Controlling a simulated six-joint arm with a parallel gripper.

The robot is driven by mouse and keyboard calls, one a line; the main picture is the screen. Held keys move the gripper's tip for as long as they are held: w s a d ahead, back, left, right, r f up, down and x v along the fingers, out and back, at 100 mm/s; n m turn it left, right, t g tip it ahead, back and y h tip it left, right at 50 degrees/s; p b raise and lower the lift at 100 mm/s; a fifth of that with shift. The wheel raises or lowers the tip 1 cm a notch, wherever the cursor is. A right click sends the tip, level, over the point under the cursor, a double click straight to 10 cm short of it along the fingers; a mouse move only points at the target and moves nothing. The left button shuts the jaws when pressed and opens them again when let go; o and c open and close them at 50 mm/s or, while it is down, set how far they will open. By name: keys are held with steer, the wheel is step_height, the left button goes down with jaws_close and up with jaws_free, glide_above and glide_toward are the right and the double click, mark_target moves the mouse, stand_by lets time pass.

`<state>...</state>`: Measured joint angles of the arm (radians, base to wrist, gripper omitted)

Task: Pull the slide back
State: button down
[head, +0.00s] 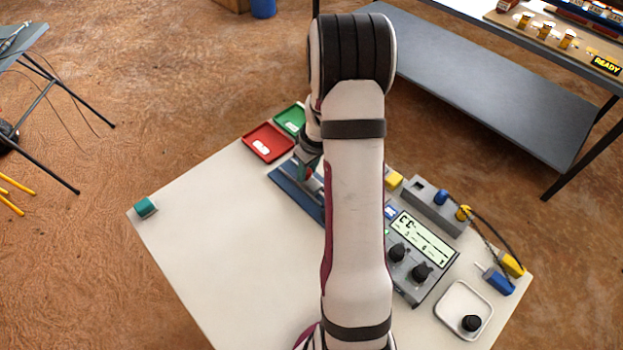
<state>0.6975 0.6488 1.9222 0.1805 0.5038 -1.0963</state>
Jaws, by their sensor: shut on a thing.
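The slide fixture is a long blue base (290,191) with a grey track, lying on the white table left of my arm. Its right part is hidden behind my arm. My gripper (308,172) is low over the track and shut on the slide, at a small part with a bit of red showing. The fingertips are small in this view and partly covered by the wrist, so the exact grip is hard to see.
A red tray (268,142) and a green tray (291,119) lie just beyond the slide. A meter box (420,255), cabled plugs and a white dish (463,310) fill the right. The front left of the table is clear.

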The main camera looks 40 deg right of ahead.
steer(key=shift+w, duration=1.9)
steer(key=c, duration=0.8)
jaws_free()
steer(key=shift+o, duration=0.2)
step_height(320, 180, up, 7)
